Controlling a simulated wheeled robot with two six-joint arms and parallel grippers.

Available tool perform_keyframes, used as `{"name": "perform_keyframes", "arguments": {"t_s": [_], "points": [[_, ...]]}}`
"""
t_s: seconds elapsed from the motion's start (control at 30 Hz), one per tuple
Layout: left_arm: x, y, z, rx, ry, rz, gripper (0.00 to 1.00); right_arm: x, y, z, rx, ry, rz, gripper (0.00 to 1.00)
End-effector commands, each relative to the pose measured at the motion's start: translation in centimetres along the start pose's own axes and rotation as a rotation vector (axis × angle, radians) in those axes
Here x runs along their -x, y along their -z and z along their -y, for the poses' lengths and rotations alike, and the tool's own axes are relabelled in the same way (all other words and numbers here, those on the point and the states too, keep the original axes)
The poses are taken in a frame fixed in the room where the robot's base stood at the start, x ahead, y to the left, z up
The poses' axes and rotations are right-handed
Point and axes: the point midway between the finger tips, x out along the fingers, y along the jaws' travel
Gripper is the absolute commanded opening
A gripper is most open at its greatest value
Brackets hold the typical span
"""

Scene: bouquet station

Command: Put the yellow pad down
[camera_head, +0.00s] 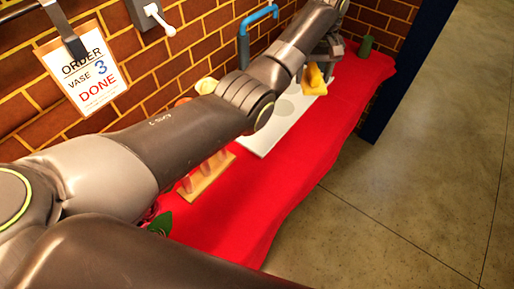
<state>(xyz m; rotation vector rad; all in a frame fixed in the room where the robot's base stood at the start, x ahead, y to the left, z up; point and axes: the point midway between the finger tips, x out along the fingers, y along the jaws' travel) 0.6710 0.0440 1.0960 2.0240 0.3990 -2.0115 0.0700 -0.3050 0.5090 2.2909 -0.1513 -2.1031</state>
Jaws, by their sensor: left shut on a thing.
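The yellow pad (315,80) is at the far end of the red-covered table, just below my left gripper (324,66). My left gripper is shut on the pad, though its fingers are small and partly hidden by my own wrist. The pad is close above the far end of a pale board; I cannot tell whether it touches. My left arm reaches across the picture from lower left to upper middle and hides part of the table. My right gripper is not in view.
The pale board (262,142) lies on the red cloth (240,208). A wooden rack (207,176) with pinkish pieces stands nearer, beside green leaves (160,224). A blue pipe (243,48) is by the brick wall. A dark green cylinder (366,46) stands at the far end.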

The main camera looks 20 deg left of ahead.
Motion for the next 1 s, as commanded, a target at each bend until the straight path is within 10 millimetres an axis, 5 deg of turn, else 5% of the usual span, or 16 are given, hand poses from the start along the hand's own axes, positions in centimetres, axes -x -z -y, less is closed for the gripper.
{"name": "perform_keyframes", "arguments": {"t_s": [0.2, 0.5, 0.8, 1.0], "points": [[-8.0, -2.6, 3.1, 0.091, -0.014, 0.008, 0.32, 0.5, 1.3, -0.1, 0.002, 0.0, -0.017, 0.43], [-16.5, -8.1, 8.6, 0.25, -0.024, 0.012, 0.32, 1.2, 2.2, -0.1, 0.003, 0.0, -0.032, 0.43], [-21.1, -13.7, 14.2, 0.405, -0.015, 0.006, 0.32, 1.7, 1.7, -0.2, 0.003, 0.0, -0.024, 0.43], [-22.2, -15.3, 15.7, 0.447, -0.007, 0.003, 0.32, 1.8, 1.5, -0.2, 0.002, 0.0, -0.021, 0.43]]}}
